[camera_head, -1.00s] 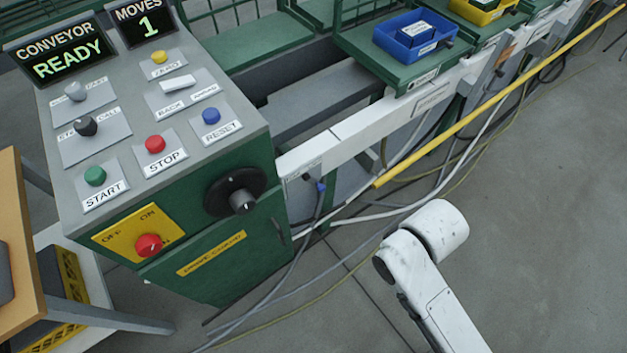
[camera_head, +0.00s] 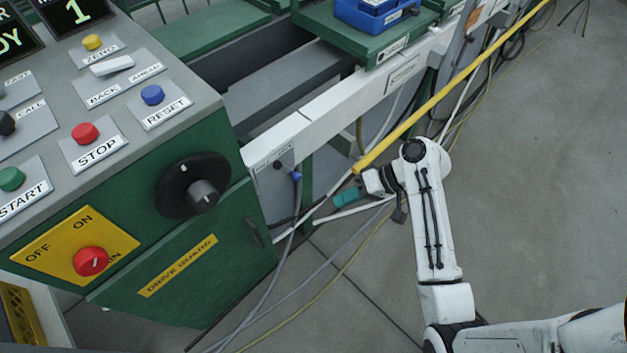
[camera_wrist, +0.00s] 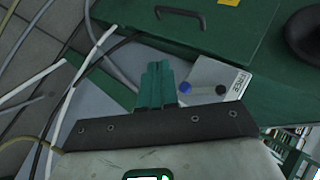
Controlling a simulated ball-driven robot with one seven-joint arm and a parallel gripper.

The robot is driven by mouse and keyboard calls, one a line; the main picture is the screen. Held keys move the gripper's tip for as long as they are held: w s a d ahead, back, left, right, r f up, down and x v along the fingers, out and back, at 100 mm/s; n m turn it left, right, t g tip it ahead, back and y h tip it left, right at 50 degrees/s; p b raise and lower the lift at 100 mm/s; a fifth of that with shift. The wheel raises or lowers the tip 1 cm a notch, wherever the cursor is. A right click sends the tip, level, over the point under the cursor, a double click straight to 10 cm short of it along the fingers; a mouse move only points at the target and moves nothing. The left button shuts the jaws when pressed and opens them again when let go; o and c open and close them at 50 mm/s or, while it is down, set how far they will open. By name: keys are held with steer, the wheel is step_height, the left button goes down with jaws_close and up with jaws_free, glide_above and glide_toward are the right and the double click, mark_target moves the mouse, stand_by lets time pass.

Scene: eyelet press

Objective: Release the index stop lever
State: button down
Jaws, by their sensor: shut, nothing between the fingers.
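The index stop lever is a small lever on the end of the white rail, with a dark pivot and a blue knob (camera_head: 297,176). In the head view the knob points down to the right. In the wrist view the blue knob (camera_wrist: 184,87) and dark pivot sit on a pale plate (camera_wrist: 215,73) whose label seems to read FREE. My gripper (camera_head: 345,197) has teal fingers, is shut and empty, and is to the right of the knob. In the wrist view my gripper (camera_wrist: 157,72) is left of the knob; contact cannot be told.
The green console with STOP (camera_head: 85,133) and RESET (camera_head: 152,95) buttons and a black dial (camera_head: 193,186) stands at left. A yellow bar (camera_head: 450,88) runs above my gripper. Cables (camera_head: 330,265) hang and lie below the rail. Open floor (camera_head: 540,190) lies to the right.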

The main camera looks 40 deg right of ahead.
steer(key=w+d+r+m+t+y+b, duration=0.1)
steer(key=d+t, duration=0.1)
steer(key=d, duration=0.3)
steer(key=w+d+r+t+y+b, duration=0.1)
steer(key=w+d+r+t+b, duration=0.1)
steer(key=d, duration=0.3)
steer(key=shift+w+d+m+t+b, duration=0.2)
steer(key=shift+m+t+b, duration=0.15)
steer(key=shift+t, duration=0.45)
steer(key=b, duration=0.1)
glide_toward(289, 172)
steer(key=w, duration=0.3)
steer(key=shift+a+f, duration=0.7)
steer(key=shift+a, duration=0.2)
